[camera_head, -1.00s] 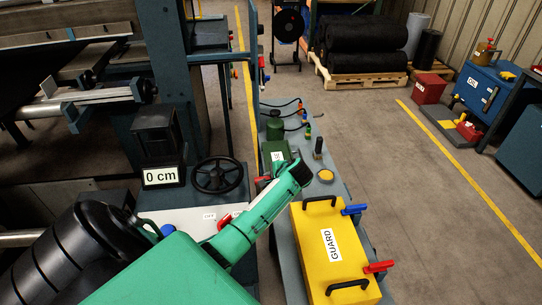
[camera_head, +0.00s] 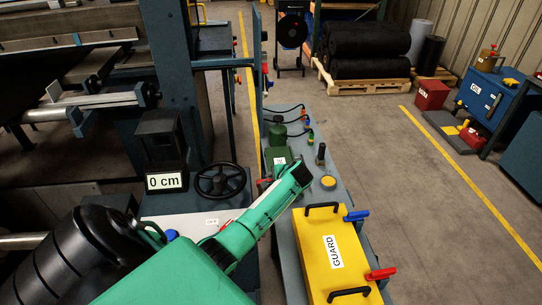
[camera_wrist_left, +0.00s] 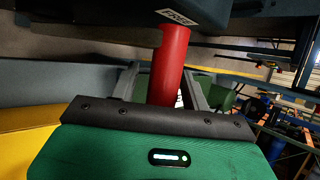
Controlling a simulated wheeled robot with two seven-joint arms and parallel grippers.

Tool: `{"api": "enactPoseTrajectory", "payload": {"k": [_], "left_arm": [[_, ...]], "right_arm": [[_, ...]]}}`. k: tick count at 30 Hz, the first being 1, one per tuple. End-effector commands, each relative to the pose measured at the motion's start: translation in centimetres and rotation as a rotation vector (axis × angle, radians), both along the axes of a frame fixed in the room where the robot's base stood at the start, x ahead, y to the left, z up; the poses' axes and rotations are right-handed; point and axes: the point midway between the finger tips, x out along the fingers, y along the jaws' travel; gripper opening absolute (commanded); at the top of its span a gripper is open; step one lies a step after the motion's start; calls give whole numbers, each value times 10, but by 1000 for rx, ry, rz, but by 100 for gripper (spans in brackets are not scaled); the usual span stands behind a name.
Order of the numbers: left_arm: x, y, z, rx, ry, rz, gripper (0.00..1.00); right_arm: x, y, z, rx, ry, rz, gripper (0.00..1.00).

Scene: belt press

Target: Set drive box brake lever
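In the left wrist view a red lever handle (camera_wrist_left: 168,65) comes down from a dark panel bearing a white label (camera_wrist_left: 177,17), too small and turned to read surely. My left gripper (camera_wrist_left: 160,72) has its two grey fingers on either side of the handle. A gap shows on the handle's left; the right finger is close to it, and contact is unclear. In the head view my left forearm hides the gripper. A small red part (camera_head: 263,181) shows beside the arm. My right gripper is not in view.
A yellow guard box (camera_head: 318,258) with black handles and blue and red levers stands right of my arm. A green motor (camera_head: 277,134) lies beyond.

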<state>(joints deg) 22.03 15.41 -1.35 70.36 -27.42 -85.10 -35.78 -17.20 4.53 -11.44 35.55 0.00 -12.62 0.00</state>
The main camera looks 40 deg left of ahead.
Motion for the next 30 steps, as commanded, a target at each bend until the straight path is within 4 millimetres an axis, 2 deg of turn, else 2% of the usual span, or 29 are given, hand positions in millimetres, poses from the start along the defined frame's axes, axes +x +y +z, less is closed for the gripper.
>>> {"api": "enactPoseTrajectory", "payload": {"k": [9, 14, 24, 30], "left_arm": [[0, -1, 2, 1, 0, 0, 48], [0, -11, 12, 1, -2, -2, 48], [-5, -63, 67, 0, -4, -2, 48], [-8, -85, 91, 0, -2, -2, 48]], "right_arm": [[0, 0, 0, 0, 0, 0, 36], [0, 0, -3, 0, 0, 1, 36], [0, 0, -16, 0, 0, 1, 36], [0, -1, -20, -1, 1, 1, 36]]}}
